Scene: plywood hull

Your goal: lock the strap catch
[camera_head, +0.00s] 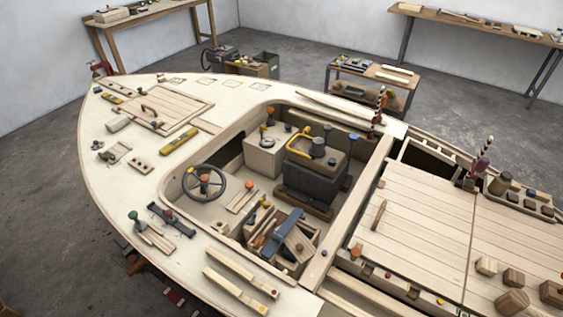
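Neither of my grippers shows in the head view. No part is clearly recognisable as the strap catch at this size. In the cockpit well, a dark box (308,182) carries a yellow bent handle (300,146) and a dark round knob (318,147) on top. In front of it, an open wooden crate (262,242) has a blue band-like piece (284,234) lying across it. A dark bar-shaped fitting (171,220) lies on the left deck. I cannot tell whether any of these is the catch, or whether it is locked.
A steering wheel (204,182) stands at the well's left side. A hatch panel with a handle (152,107) and a yellow level (179,141) lie on the foredeck. Several wooden blocks (512,302) sit on the right deck panels. Workbenches (370,72) stand behind. The panel middle is mostly clear.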

